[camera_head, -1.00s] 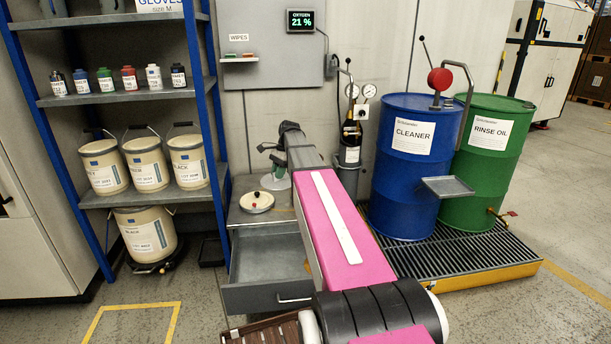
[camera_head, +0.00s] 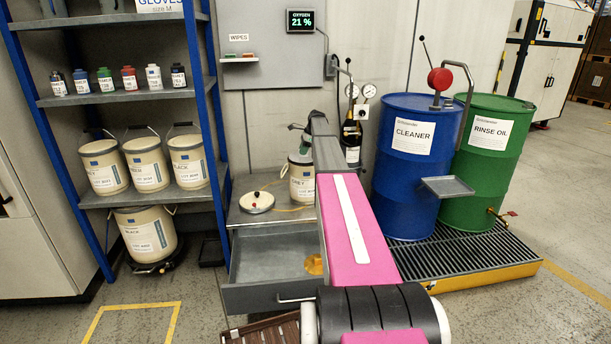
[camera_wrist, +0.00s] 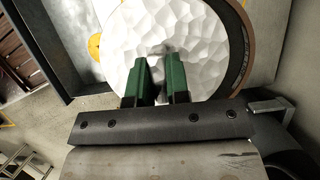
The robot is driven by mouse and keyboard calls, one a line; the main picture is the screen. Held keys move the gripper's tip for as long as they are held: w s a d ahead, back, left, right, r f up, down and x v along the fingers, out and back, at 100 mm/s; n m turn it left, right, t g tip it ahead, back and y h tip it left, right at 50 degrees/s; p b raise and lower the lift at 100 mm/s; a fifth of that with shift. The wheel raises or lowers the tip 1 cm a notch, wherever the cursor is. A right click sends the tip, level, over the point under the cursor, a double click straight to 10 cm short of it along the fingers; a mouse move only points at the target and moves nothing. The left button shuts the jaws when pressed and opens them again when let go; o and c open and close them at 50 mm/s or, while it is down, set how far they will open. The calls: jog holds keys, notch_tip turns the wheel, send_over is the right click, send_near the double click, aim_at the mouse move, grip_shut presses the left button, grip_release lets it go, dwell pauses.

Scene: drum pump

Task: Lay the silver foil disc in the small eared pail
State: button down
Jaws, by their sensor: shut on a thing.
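The silver foil disc (camera_wrist: 200,35) is a pale, crinkled round sheet that fills the upper middle of the wrist view. My gripper (camera_wrist: 163,60) has green fingers and is shut on the disc. In the head view my gripper (camera_head: 303,142) is over a cream pail (camera_head: 301,186) with a partly readable "GREY" label, on the bench top. In the wrist view a dark brown curved rim, apparently the pail's (camera_wrist: 243,45), shows along the disc's right side. The disc hides most of the opening. I cannot tell whether the disc touches the pail.
A round lid with a red knob (camera_head: 258,201) lies on the bench, left of the pail. An open grey drawer (camera_head: 262,297) below holds an orange-yellow item (camera_head: 314,264). The blue drum (camera_head: 408,180) stands to the right, the shelf of pails (camera_head: 150,190) to the left.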

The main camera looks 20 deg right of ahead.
aim_at(311, 154)
jog(key=shift+w+d+f, duration=0.2)
jog(key=shift+w+d, duration=0.6)
jog(key=shift+d+f+m, duration=0.1)
jog(key=shift+f+m, duration=0.1)
jog(key=shift+m, duration=0.1)
notch_tip(311, 154, down, 10)
jog(key=shift+r, duration=0.2)
jog(key=c, duration=1.1)
grip_release()
jog(key=shift+f, duration=0.15)
jog(key=v, duration=1.2)
jog(key=shift+s, duration=0.1)
